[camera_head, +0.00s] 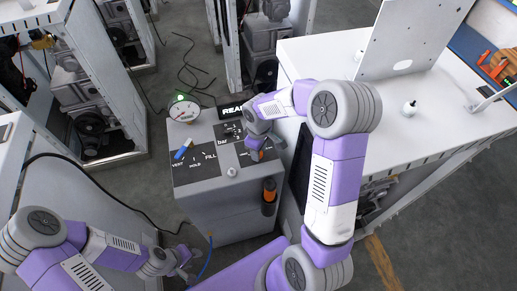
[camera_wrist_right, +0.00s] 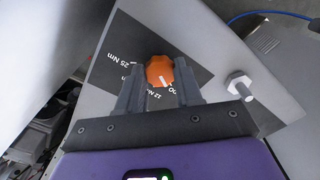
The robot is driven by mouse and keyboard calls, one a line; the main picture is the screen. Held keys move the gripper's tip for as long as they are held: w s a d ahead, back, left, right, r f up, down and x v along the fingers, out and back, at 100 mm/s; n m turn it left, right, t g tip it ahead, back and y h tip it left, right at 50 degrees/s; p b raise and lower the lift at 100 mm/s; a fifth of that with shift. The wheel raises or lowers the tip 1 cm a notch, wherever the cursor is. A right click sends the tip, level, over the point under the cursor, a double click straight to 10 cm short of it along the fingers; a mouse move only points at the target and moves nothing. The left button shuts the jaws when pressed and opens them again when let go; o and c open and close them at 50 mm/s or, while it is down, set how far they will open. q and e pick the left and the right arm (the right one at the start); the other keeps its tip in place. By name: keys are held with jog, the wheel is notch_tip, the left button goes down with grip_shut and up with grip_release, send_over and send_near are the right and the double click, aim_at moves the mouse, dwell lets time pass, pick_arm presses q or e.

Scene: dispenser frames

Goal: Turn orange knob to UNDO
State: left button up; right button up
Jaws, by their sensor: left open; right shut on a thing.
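The orange knob (camera_wrist_right: 160,71) is on the dark panel of the grey dispenser cabinet. In the right wrist view it sits between the two fingertips of my right gripper (camera_wrist_right: 157,88), which is shut on it. A white line shows on the knob. Labels reading 25 Nm and 12 Nm show around it, and one partly covered label ends in "DO". In the head view my right gripper (camera_head: 258,143) is over the right side of the cabinet top and mostly hides the knob (camera_head: 261,155). My left gripper (camera_head: 180,262) is open and empty, low in front of the cabinet.
The cabinet top (camera_head: 205,184) also carries a blue handle (camera_head: 183,150) by VENT, HOLD and FILL labels, a round gauge (camera_head: 184,110) and a READY sign (camera_head: 231,112). A metal bolt (camera_wrist_right: 239,84) stands beside the knob. A white table (camera_head: 390,120) is to the right.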

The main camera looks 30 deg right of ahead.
jog(key=shift+w, duration=0.1)
dwell(0.3)
jog(key=o, duration=1)
jog(key=shift+o, duration=0.2)
jog(key=shift+r, duration=0.1)
notch_tip(320, 180, up, 7)
jog(key=shift+r+p, duration=0.2)
jog(key=shift+p, duration=0.6)
jog(key=shift+r, duration=0.1)
